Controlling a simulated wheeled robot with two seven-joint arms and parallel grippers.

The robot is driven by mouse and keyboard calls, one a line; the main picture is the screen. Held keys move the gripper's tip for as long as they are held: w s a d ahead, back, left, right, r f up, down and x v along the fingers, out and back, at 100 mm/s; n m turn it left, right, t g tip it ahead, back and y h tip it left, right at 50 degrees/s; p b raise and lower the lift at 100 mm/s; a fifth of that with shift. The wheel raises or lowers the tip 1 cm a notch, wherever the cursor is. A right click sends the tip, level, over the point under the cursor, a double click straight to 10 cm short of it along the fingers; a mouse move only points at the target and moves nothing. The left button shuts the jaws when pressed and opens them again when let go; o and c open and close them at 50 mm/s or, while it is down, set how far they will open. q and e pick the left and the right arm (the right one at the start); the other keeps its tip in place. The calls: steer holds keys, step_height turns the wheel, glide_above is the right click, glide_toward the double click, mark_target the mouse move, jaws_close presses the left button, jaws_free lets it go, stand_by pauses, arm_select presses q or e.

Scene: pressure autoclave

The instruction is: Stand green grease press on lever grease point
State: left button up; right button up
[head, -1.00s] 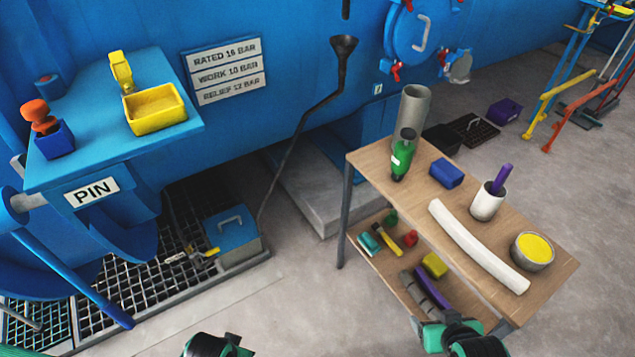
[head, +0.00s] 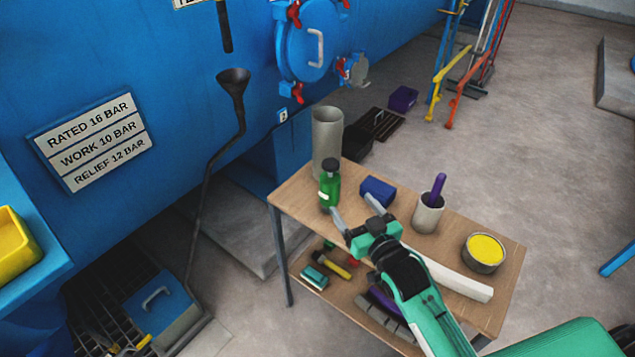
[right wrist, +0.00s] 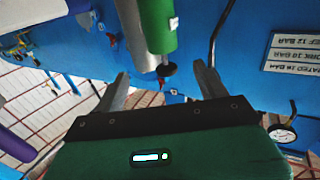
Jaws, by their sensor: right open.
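The green grease press (head: 329,188), with a dark cap and a white label, stands upright at the far left corner of the wooden table. My right gripper (head: 354,209) is over the table, just short of the press, with its fingers spread and nothing between them. In the right wrist view the press (right wrist: 157,25) and its black knob (right wrist: 167,70) appear ahead of the open fingers (right wrist: 163,88), apart from them. A dark bent rod with a cup-like top (head: 233,82) rises by the blue vessel; I cannot tell whether this is the lever grease point. My left gripper is not in view.
A grey cylinder (head: 327,140) stands close behind the press. The lower shelf holds several small items.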

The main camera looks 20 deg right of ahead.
mark_target(337, 186)
steer(key=w, duration=0.2)
steer(key=w+a, duration=0.1)
steer(key=w, duration=0.4)
steer(key=shift+w+a, duration=0.3)
steer(key=shift+w+a+p, duration=0.1)
steer(key=shift+w+p, duration=0.2)
steer(key=shift+w, duration=0.15)
steer(key=w, duration=0.2)
steer(key=w+a, duration=0.1)
steer(key=w, duration=0.1)
steer(key=shift+a+f, duration=0.1)
steer(key=shift+f, duration=0.3)
steer(key=shift+w, duration=0.15)
steer(key=c, duration=1.2)
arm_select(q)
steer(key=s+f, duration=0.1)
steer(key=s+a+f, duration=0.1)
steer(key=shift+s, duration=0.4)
arm_select(e)
steer(key=shift+c, duration=1)
steer(key=shift+r, duration=0.15)
